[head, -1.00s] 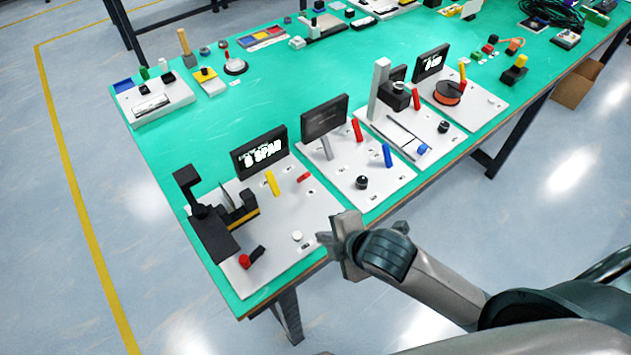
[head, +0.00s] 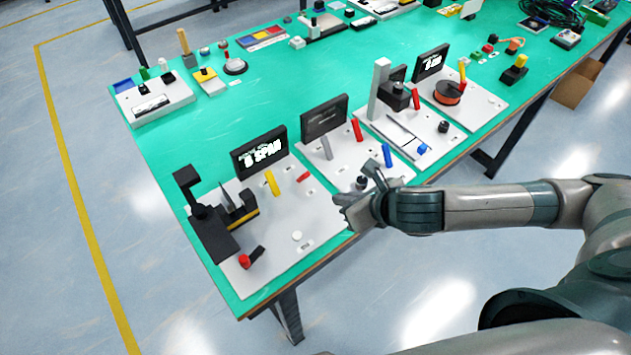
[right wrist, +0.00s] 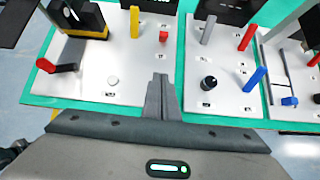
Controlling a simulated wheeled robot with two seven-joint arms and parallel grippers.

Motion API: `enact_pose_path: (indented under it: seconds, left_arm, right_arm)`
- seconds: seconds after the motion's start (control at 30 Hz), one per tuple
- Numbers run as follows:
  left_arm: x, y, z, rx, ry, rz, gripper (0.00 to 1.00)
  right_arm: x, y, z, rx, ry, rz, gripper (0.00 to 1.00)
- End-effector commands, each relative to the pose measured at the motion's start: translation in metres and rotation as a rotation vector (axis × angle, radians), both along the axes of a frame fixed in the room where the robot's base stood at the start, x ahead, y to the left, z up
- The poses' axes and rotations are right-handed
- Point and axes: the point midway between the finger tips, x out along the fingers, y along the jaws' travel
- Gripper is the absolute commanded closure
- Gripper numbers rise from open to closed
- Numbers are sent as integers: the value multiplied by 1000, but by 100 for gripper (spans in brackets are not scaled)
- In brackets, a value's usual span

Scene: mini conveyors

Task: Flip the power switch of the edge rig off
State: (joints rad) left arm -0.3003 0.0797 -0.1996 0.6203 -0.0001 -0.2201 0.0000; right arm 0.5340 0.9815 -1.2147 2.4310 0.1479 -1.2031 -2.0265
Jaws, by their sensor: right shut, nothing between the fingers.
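The picture does not label which rig is the edge rig. The leftmost white rig (head: 262,226) stands at the table's near left corner, with a lit screen (head: 260,152), yellow lever (head: 271,183), small red lever (head: 303,177), white knob (head: 297,236) and red-tipped black lever (head: 245,261). A small rocker switch (head: 307,245) lies by the white knob; its position is too small to read. My right gripper (head: 340,201) is shut and empty, above the front between this rig and the middle rig. In the right wrist view its fingers (right wrist: 160,82) are together, between the white knob (right wrist: 113,80) and a black knob (right wrist: 209,82).
The middle rig (head: 334,170) has a dark screen (head: 325,116) and grey, red and blue levers. Another rig with a grey post (head: 379,90) stands to its right.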

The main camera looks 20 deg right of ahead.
Motion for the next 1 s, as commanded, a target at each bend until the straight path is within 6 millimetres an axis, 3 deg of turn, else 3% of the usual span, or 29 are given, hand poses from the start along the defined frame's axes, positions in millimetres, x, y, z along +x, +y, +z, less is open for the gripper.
enact_pose_path:
  seconds: [0.63, 1.0]
  left_arm:
    - [1, 0, 2, 0, -1, -1, 69]
    - [1, 0, 13, 0, -1, -1, 69]
  right_arm:
    - [6, 0, -5, -15, -4, 14, 100]
    - [37, 12, -39, -16, -4, 12, 100]
